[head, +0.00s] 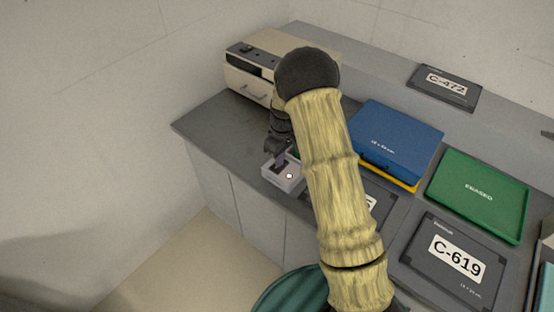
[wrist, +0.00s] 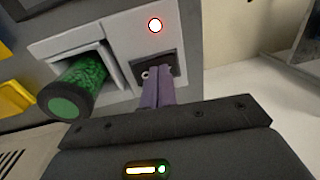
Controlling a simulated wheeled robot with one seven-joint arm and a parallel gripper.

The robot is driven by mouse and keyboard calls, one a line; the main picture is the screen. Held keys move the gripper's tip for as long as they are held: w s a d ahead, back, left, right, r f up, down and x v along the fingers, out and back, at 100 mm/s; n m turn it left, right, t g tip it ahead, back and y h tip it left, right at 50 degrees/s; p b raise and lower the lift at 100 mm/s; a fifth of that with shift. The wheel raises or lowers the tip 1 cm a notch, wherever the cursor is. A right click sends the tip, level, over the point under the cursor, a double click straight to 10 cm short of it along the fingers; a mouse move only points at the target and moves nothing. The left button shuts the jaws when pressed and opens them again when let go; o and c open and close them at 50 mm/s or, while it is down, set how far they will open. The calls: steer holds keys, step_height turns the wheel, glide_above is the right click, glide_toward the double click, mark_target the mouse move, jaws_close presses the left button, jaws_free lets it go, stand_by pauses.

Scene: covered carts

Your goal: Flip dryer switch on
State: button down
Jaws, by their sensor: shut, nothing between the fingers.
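The dryer (head: 283,182) is a small pale box at the front edge of the grey counter in the head view. In the wrist view its pale panel (wrist: 123,40) carries a round white lamp with a red rim (wrist: 155,25). Below the lamp is a dark recess with the switch (wrist: 146,73), a small light-coloured piece partly hidden by my fingers. My gripper (head: 282,160) is shut and empty over the box. In the wrist view its purple fingertips (wrist: 158,71) are at the recess; I cannot tell whether they touch the switch.
A green cylinder (wrist: 75,93) sticks out of a slot beside the switch. A beige machine (head: 248,78) stands behind on the counter. A blue case (head: 398,138), a green case (head: 480,196) and a dark C-619 case (head: 425,275) lie to the right. Floor is clear at left front.

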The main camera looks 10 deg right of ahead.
mark_target(276, 168)
steer(key=shift+w+r, duration=0.1)
steer(key=shift+r, duration=0.15)
steer(key=shift+a+r+p, duration=0.1)
steer(key=shift+r+p, duration=0.15)
steer(key=shift+p, duration=0.05)
step_height(276, 168, up, 13)
steer(key=s+a, duration=0.1)
stand_by(0.5)
steer(key=shift+s+r, duration=0.1)
steer(key=shift+s, duration=0.1)
steer(key=s+d+r+m+t, duration=0.1)
steer(key=s+d+m, duration=0.3)
steer(key=s, duration=0.7)
steer(key=s+d+r+m+t, duration=0.1)
steer(key=s+d+m+t, duration=0.1)
steer(key=s, duration=0.9)
steer(key=d+m, duration=0.1)
steer(key=m, duration=0.1)
steer(key=shift+d+r+m+h, duration=0.35)
steer(key=shift+r+m+h, duration=0.05)
steer(key=shift+s, duration=0.1)
